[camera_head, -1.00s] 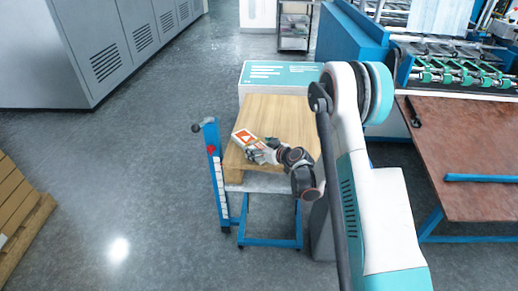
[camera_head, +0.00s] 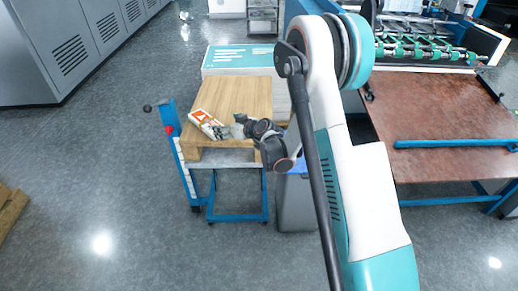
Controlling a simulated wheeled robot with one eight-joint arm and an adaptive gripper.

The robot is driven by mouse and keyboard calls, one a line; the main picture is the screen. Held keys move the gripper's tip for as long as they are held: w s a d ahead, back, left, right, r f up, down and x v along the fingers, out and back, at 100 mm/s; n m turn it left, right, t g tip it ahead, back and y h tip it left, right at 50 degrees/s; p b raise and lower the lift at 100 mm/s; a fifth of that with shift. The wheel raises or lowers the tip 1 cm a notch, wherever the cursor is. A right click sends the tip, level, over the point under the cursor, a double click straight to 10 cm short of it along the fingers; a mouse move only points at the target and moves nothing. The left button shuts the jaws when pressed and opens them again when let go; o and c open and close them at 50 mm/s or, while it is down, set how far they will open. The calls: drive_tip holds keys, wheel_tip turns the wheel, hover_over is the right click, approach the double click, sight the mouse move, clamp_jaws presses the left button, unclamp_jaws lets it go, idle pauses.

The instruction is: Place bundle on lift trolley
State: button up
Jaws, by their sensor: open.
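The bundle, a small white and orange pack (camera_head: 204,117), lies on a wooden board (camera_head: 235,94) on top of the lift trolley, near the board's left edge. The lift trolley (camera_head: 239,217) has a blue frame and a blue upright with a dark handle at its left. My gripper (camera_head: 224,131) is open at the bundle's lower right end, very close to it. I cannot tell whether the fingers touch the bundle; the fingers are small and partly overlap it in this view.
A white and teal block (camera_head: 238,58) stands behind the board. A grey bin (camera_head: 297,205) stands right of the trolley. A brown-topped table (camera_head: 440,112) with a blue bar (camera_head: 455,144) is at the right. Grey cabinets (camera_head: 60,45) stand upper left.

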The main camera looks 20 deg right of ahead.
drive_tip(key=s+a+r+m+g+h, duration=0.1)
drive_tip(key=s+r+m+g+h, duration=0.15)
drive_tip(key=s+r, duration=1.55)
drive_tip(key=s+d+m+g+h, duration=0.1)
drive_tip(key=s+d, duration=0.1)
drive_tip(key=s, duration=1.1)
drive_tip(key=s+d+m+g+h, duration=0.1)
drive_tip(key=s+d, duration=0.1)
drive_tip(key=s, duration=1.1)
drive_tip(key=shift+r+g+h, duration=0.25)
drive_tip(key=shift+g+h, duration=0.1)
